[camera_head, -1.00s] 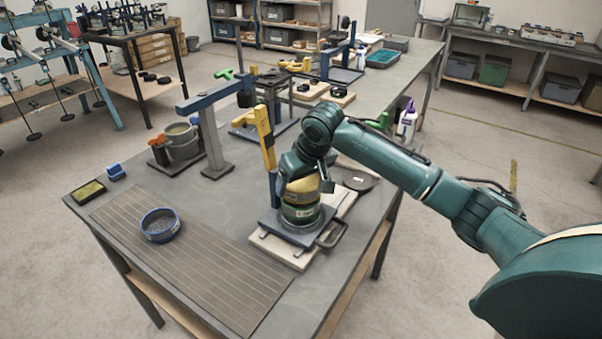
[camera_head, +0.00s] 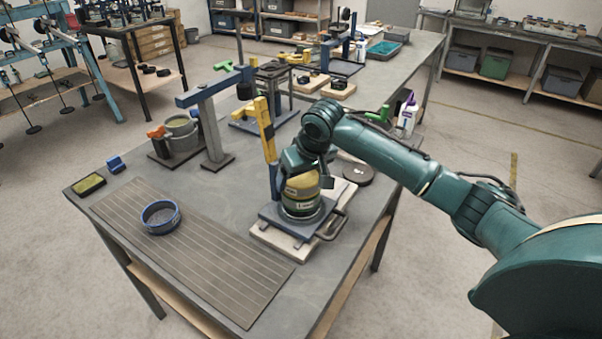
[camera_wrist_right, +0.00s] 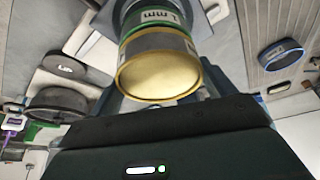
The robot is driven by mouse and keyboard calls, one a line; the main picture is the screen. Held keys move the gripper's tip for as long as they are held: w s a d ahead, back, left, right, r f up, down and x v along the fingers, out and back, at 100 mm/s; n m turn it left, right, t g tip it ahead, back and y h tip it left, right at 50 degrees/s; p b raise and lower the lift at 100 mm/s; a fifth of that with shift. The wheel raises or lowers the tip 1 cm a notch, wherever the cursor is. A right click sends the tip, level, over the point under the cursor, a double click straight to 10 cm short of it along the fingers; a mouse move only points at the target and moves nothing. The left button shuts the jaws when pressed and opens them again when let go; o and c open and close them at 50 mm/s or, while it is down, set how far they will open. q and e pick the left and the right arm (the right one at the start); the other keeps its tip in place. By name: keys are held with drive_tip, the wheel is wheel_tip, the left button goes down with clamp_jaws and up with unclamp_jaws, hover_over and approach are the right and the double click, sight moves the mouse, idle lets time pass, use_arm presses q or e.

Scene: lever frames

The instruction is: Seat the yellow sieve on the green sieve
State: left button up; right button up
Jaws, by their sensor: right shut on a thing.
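The yellow sieve (camera_head: 303,182) is a short brass-coloured cylinder above the green sieve (camera_head: 301,205) on the blue shaker plate. In the right wrist view the yellow sieve (camera_wrist_right: 158,73) is near, its round face towards the camera. The green-banded sieve (camera_wrist_right: 150,24) is directly beyond it, in line, with no clear gap. I cannot tell whether the rims are fully seated. My right gripper (camera_head: 304,170) is shut on the yellow sieve from above, and its dark fingers show at both sides in the wrist view. My left gripper is not in view.
A yellow-and-blue post (camera_head: 265,135) stands close behind the stack. A handle (camera_head: 333,226) sticks out at the plate's right. A blue-rimmed sieve (camera_head: 160,217) lies on the ribbed mat (camera_head: 215,265) at left. A dark round lid (camera_head: 356,174) lies to the right.

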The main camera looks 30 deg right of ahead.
drive_tip(key=o, duration=1)
use_arm(q)
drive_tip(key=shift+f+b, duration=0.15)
drive_tip(key=shift+b, duration=0.3)
use_arm(e)
drive_tip(key=v, duration=1.3)
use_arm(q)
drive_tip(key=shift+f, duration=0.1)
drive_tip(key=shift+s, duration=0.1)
